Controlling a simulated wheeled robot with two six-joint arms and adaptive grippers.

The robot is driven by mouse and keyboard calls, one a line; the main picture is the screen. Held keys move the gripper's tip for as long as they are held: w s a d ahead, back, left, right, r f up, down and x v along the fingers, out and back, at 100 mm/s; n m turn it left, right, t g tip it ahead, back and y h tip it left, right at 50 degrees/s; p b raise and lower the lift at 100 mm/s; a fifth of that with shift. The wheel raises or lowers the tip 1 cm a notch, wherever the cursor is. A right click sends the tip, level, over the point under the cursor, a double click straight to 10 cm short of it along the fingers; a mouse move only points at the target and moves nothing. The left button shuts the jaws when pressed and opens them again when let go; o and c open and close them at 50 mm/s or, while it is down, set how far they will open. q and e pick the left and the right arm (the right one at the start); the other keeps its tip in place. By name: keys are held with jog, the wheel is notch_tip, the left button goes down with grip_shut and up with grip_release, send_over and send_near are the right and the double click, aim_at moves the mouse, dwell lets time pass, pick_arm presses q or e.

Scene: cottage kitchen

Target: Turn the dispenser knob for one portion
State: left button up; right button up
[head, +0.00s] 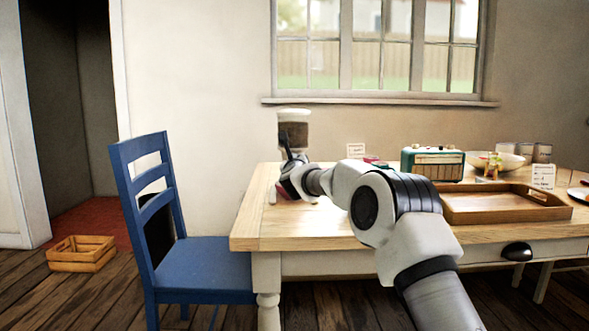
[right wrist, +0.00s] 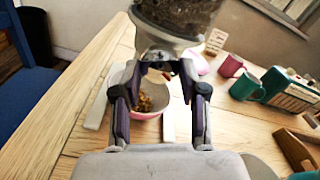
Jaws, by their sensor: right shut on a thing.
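The dispenser (head: 293,132) stands at the left end of the wooden table, a clear hopper with dark brown contents. Its hopper (right wrist: 178,14) also fills the top of the right wrist view. My right gripper (right wrist: 163,73) is at the outlet below the hopper, its two fingers shut on the dispenser knob. The knob is mostly hidden between the fingers. A pink bowl (right wrist: 146,116) sits under the outlet with some brown pieces in it. My right arm covers much of the dispenser's lower part in the head view. My left gripper is not in view.
A teal radio (head: 432,164), a wooden tray (head: 495,218) and a bowl (head: 507,160) stand further right on the table. A red mug (right wrist: 232,66) and a teal mug (right wrist: 243,87) stand behind the dispenser's right. A blue chair (head: 205,262) is at the left table end.

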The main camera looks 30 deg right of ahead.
jog(key=shift+f, duration=0.2)
jog(key=o, duration=1.1)
jog(key=shift+o, duration=0.2)
jog(key=shift+r, duration=0.1)
jog(key=v, duration=1.2)
dwell(0.6)
